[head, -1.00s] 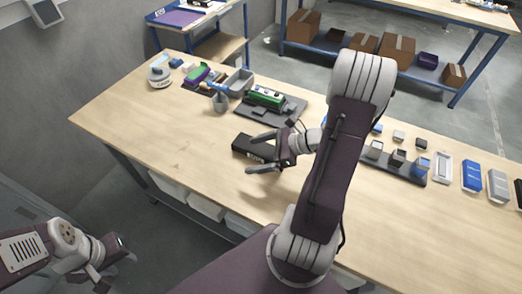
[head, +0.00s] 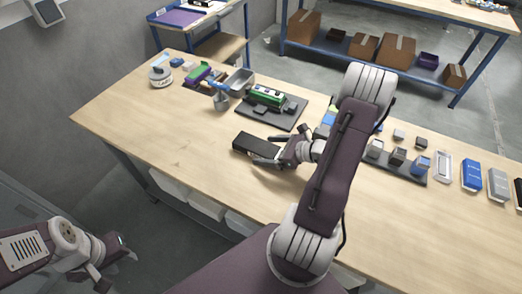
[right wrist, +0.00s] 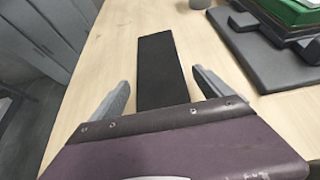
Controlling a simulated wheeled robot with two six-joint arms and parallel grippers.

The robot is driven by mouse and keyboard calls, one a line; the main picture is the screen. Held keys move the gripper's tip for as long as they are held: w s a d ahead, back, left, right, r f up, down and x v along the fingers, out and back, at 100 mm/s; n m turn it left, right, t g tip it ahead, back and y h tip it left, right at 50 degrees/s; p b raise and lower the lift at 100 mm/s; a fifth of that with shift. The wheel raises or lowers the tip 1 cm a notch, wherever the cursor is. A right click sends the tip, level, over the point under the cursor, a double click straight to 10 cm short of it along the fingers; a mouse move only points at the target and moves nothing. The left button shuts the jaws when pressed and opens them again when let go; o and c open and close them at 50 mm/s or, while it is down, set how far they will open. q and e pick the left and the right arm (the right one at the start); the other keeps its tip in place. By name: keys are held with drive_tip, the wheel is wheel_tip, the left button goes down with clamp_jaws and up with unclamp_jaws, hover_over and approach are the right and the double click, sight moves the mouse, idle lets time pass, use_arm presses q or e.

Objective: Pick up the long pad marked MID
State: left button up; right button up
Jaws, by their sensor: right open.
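A long black pad (head: 256,146) lies flat on the wooden workbench, left of my right gripper; no marking is readable on it now. It also shows in the right wrist view (right wrist: 160,68), lying lengthwise between the fingers. My right gripper (head: 266,151) is open and low over the bench at the pad's near right end. In the right wrist view the right gripper (right wrist: 158,92) has one finger on each side of the pad, with bare wood between each finger and the pad. My left gripper (head: 118,250) is low at the left, off the bench; its jaws are unclear.
A dark plate (head: 272,123) with a green block stands behind the pad, close to the right finger in the wrist view. A dark tray (head: 400,172) of small blocks and blue and grey cases (head: 472,174) are right of my arm. The bench's left front is clear.

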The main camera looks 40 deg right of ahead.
drive_tip(key=shift+x, duration=0.85)
drive_tip(key=shift+c, duration=0.3)
drive_tip(key=c, duration=0.5)
drive_tip(key=shift+d, duration=0.1)
clamp_jaws()
drive_tip(key=shift+r, duration=0.15)
